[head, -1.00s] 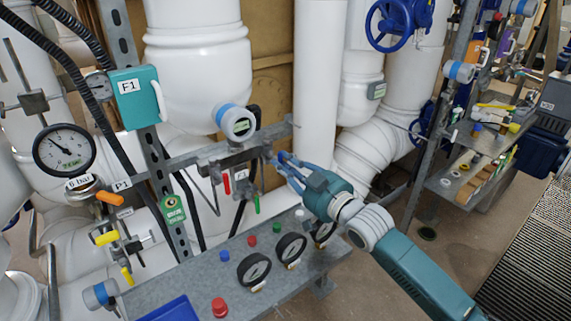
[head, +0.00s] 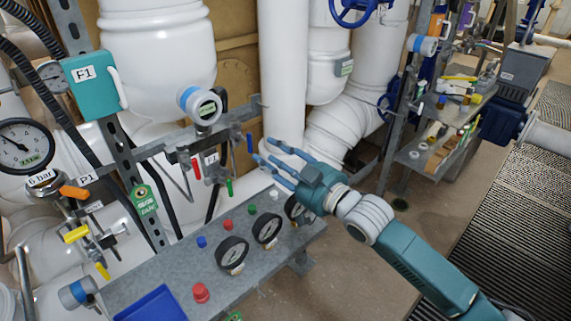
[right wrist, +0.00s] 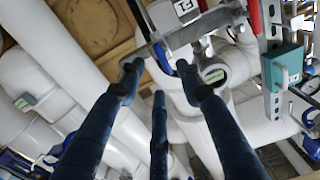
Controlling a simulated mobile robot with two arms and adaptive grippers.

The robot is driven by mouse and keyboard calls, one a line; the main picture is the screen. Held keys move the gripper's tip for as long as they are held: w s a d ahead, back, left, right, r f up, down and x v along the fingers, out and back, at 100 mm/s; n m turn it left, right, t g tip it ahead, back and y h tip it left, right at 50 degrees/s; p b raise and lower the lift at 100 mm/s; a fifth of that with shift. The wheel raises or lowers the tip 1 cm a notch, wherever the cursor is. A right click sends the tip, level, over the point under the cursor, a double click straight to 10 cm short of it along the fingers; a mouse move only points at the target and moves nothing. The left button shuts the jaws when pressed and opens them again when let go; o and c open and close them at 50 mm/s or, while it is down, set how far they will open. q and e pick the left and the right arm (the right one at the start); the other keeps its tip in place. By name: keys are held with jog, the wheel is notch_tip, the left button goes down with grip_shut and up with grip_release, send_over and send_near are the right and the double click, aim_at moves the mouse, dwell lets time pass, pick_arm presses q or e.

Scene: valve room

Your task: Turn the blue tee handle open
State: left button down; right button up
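The blue handle (head: 249,143) is a small upright bar at the right end of the metal rail's valve fittings in the head view. In the right wrist view a blue piece, which looks like the same handle (right wrist: 162,58), shows beyond the gap between the fingertips. My right gripper (head: 262,157) comes in from the right, with its blue fingers spread and empty. Its fingertips are just right of and below the handle; whether they touch it I cannot tell. The spread fingers also show in the right wrist view (right wrist: 157,72). My left gripper is not in view.
Red (head: 195,168) and green (head: 229,187) handles hang close to the left. A grey bench (head: 170,275) with gauges, knobs and a blue tray (head: 152,306) lies below. White pipes (head: 284,75) stand behind. A blue handwheel (head: 350,10) is at the top.

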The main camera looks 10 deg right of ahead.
jog(key=v, duration=0.5)
jog(key=shift+s+d, duration=0.2)
jog(key=shift+s, duration=0.1)
